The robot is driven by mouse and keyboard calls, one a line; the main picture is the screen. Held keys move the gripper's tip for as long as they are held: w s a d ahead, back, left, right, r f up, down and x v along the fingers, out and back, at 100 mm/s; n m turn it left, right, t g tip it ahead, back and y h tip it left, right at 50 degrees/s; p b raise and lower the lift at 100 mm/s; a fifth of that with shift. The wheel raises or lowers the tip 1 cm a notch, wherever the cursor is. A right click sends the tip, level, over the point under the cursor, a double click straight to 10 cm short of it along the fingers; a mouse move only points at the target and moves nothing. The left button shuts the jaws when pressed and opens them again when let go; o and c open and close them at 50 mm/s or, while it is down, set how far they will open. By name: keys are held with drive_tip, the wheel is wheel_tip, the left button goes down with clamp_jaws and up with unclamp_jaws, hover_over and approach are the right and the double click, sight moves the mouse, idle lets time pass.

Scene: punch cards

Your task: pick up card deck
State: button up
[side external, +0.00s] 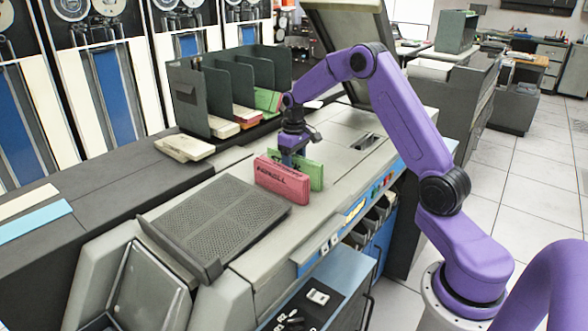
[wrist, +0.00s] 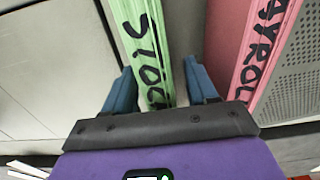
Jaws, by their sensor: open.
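A green card deck (side external: 314,174) stands upright on the grey machine top, partly hidden behind a pink card deck (side external: 282,184). The wrist view shows the green deck (wrist: 145,45) with black lettering like "STOCK", and the pink deck (wrist: 258,40) lettered like "PAYROLL" to its right. My gripper (side external: 291,153) is low over the decks in the side view. In the wrist view its blue fingers (wrist: 159,75) are open, one on each side of the green deck's near end. The right finger is in the gap between the decks. Whether either finger touches the green deck is unclear.
A dark perforated tray (side external: 205,222) lies left of the decks; its perforated surface also shows in the wrist view (wrist: 303,75). A dark divided rack (side external: 225,95) holding card decks stands behind. Machine top right of the decks is clear.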

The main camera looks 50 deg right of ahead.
clamp_jaws()
drive_tip(key=shift+r, duration=0.1)
drive_tip(key=shift+r, duration=0.15)
